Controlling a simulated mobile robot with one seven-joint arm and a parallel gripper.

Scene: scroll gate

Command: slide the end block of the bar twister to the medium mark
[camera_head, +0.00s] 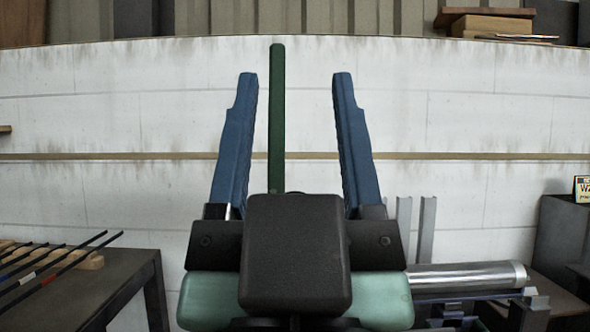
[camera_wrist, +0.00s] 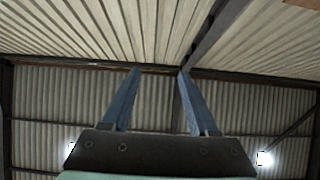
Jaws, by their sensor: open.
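My gripper (camera_head: 292,85) fills the middle of the head view, its two blue fingers pointing up and wide apart, with nothing held between them. In the wrist view, my gripper (camera_wrist: 160,72) is open against the ceiling, and no work object shows there. I cannot make out the bar twister, its end block or the medium mark for certain. A silver cylinder (camera_head: 465,277) lies on a dark frame at the lower right, partly hidden behind my gripper; I cannot tell whether it belongs to the twister.
A dark bench (camera_head: 100,292) at the lower left carries a wooden rack (camera_head: 92,261) with several dark rods. A dark green upright bar (camera_head: 277,120) shows between my fingers in the picture; its depth is unclear. A dark cabinet (camera_head: 560,240) stands at right. A white block wall (camera_head: 480,110) lies behind.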

